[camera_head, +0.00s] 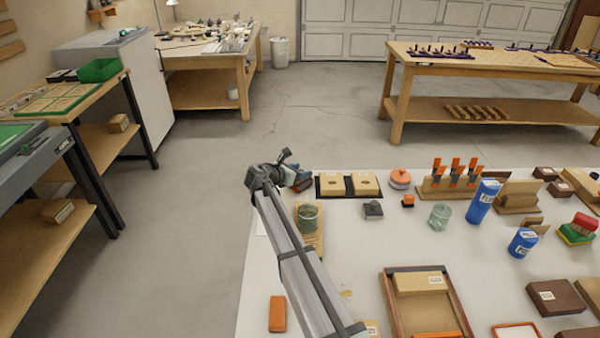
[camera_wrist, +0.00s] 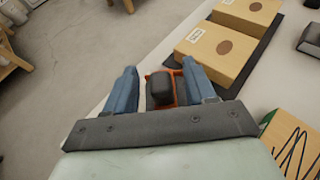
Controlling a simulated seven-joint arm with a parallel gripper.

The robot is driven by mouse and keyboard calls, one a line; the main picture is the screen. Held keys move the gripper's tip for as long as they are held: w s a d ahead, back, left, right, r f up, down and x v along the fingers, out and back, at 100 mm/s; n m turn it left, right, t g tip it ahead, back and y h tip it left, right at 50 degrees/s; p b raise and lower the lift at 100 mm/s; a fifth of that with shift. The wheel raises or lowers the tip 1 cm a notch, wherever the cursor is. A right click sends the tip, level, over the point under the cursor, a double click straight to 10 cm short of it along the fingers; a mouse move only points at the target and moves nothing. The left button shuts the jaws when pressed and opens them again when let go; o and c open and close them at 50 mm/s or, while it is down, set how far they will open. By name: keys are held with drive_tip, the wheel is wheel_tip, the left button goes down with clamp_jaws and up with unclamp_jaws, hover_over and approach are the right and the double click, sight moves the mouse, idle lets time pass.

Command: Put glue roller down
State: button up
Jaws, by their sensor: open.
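My gripper (camera_wrist: 160,72) is open, its two blue fingers on either side of a small dark and orange-red object, which looks like the glue roller (camera_wrist: 161,90). Gaps show beside the object, mostly on the left. In the head view my gripper (camera_head: 302,175) is over the far left corner of the white table (camera_head: 375,255). There the roller is mostly hidden by the fingers and wrist. Its exact contact with the table cannot be made out.
Two cardboard boxes (camera_wrist: 205,48) on a black tray stand just right of the gripper. The table's left edge is close, with bare floor (camera_head: 190,240) beyond.

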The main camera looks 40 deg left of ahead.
drive_tip(key=v, duration=1.1)
drive_tip(key=shift+s+r, duration=0.2)
drive_tip(key=shift+s, duration=0.15)
